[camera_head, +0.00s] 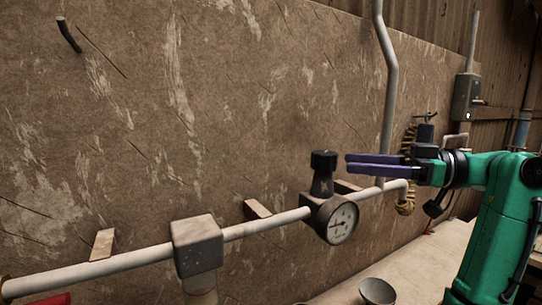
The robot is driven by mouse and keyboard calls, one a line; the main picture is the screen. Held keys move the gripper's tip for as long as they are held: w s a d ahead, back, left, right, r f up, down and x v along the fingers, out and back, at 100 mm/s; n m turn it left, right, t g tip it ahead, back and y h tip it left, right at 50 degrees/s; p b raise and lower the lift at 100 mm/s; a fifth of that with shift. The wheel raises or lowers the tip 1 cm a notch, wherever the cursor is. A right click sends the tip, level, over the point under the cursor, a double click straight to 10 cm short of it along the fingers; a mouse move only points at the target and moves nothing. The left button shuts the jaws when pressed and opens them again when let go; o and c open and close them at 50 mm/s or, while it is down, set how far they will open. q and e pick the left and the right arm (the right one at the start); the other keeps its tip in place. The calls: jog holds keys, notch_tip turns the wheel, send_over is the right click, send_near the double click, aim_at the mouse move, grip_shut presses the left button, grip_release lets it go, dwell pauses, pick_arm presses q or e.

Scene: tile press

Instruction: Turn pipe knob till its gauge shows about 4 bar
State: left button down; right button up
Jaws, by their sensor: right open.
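My left gripper is not in view.
A white pipe (100,270) runs along the worn wall with a grey block fitting (197,246). A vertical pipe (387,110) rises behind my right gripper. A grey bowl (377,291) stands on the surface below. A grey box (466,97) hangs at the right.

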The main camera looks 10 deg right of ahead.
aim_at(322, 160)
jog(key=p+x, duration=0.4)
jog(key=x, duration=0.6)
jog(key=shift+w+r, duration=0.1)
jog(key=shift+w, duration=0.05)
jog(key=shift+a, duration=0.15)
jog(key=shift+d, duration=0.45)
jog(key=shift+a, duration=0.15)
jog(key=c, duration=1.1)
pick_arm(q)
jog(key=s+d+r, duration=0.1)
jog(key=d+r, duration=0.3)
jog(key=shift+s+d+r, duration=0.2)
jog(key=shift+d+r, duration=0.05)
